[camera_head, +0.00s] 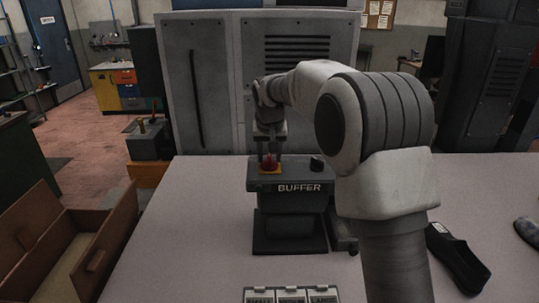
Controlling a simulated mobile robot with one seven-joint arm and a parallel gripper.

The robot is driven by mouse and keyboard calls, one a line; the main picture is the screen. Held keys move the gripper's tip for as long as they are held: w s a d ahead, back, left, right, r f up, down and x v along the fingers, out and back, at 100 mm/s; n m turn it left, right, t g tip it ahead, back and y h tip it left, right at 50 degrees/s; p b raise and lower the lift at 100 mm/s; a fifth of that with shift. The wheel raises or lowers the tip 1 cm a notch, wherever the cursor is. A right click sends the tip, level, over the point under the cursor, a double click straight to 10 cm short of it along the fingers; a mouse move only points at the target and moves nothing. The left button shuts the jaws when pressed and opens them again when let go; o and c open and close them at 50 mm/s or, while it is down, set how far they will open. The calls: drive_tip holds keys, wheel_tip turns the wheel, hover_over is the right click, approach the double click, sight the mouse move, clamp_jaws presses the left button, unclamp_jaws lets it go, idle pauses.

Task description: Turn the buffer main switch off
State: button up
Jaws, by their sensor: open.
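The buffer (290,205) is a dark grey box machine labelled BUFFER, standing on the pale table. On its top left sits a red switch knob (269,167) on a yellow-orange plate. A black knob (317,162) sits on its top right. My gripper (270,154) points down right over the red knob, with its two fingers apart on either side of the knob. I cannot tell whether the fingers touch it. My arm covers the right end of the buffer.
A black shoe (457,258) lies on the table at right, with part of another at the right edge. Small labelled panels (290,294) lie at the front. An open wooden crate (85,250) stands at left. A grey cabinet (205,80) stands behind. The table's left part is clear.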

clamp_jaws()
drive_tip(key=shift+n, duration=0.3)
drive_tip(key=n, duration=0.1)
drive_tip(key=n+y, duration=0.1)
drive_tip(key=n, duration=0.1)
drive_tip(key=shift+d+r+n+y+p, duration=0.1)
drive_tip(key=shift+d+n+y+p, duration=0.1)
drive_tip(key=shift+n+y+p, duration=0.15)
drive_tip(key=n, duration=0.2)
drive_tip(key=n+g+y+p, duration=0.1)
drive_tip(key=n, duration=0.1)
drive_tip(key=shift+w+n+y, duration=0.1)
drive_tip(key=shift+n+y, duration=0.15)
idle(0.4)
unclamp_jaws()
